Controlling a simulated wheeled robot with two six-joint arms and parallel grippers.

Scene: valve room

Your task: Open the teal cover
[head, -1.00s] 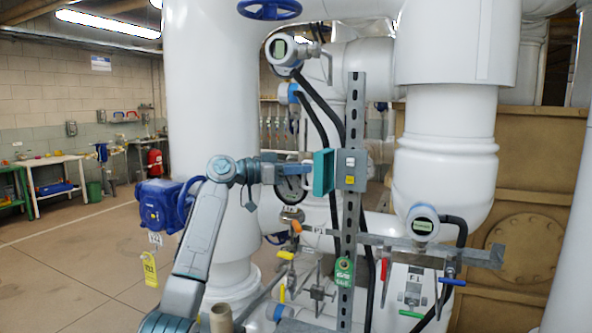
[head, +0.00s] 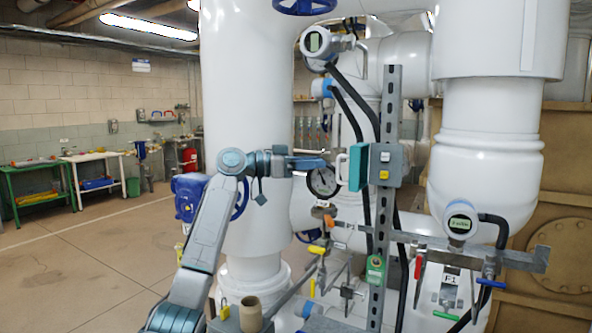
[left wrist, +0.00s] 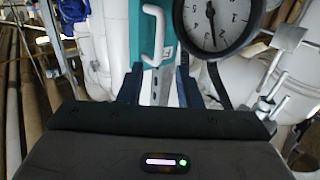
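The teal cover (head: 358,167) sits at the left side of a grey box (head: 386,164) on an upright metal post. A white bar handle (head: 340,168) stands out from the cover toward the left. My left gripper (head: 322,162) is just left of the handle, apart from it. In the left wrist view its two fingers (left wrist: 159,88) are spread with nothing held between them. The teal cover (left wrist: 148,50) and the white handle (left wrist: 153,35) show ahead, beyond the fingertips. How far the cover stands from the box is hard to tell. My right gripper is not in view.
A round pressure gauge (head: 322,182) is just behind and below my left gripper; it is close on the right in the left wrist view (left wrist: 213,20). The slotted post (head: 382,235), black hoses and white pipes crowd the right. Open floor (head: 90,245) lies left.

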